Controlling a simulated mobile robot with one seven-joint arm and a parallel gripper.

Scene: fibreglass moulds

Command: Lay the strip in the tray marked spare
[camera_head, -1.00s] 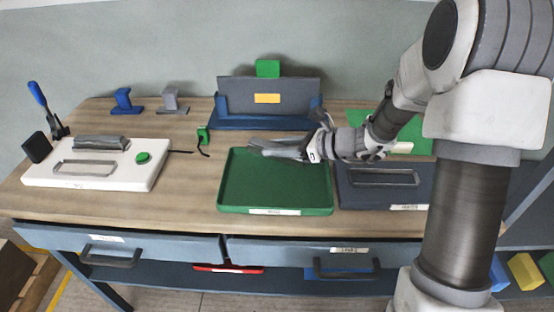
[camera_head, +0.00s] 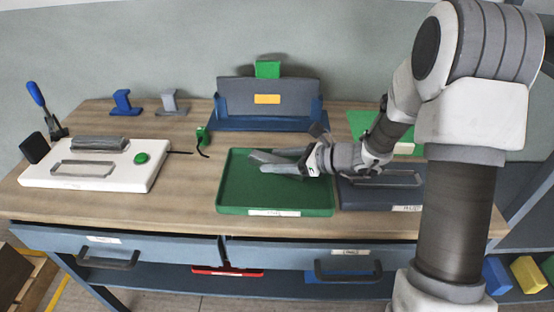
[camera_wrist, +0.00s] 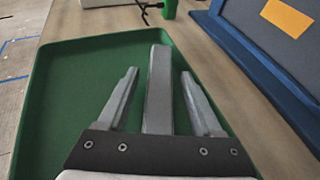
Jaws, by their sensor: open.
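The strip (camera_wrist: 158,95) is a long grey bar. In the wrist view it lies between the two spread fingers of my gripper (camera_wrist: 159,73), with a gap on each side, and it reaches past the fingertips. Behind it is the floor of the green tray (camera_wrist: 75,95). The green tray also shows in the head view (camera_head: 240,195), with a white label on its front edge that is too small to read. In the head view my gripper (camera_head: 270,162) is open, low over the tray, pointing left. Whether the strip rests fully on the tray floor is hard to tell.
A dark tray or plate (camera_head: 375,197) with a slot lies right of the green tray. A white fixture (camera_head: 90,182) with a green button stands at left. A blue holder with a grey panel (camera_head: 300,95) stands behind.

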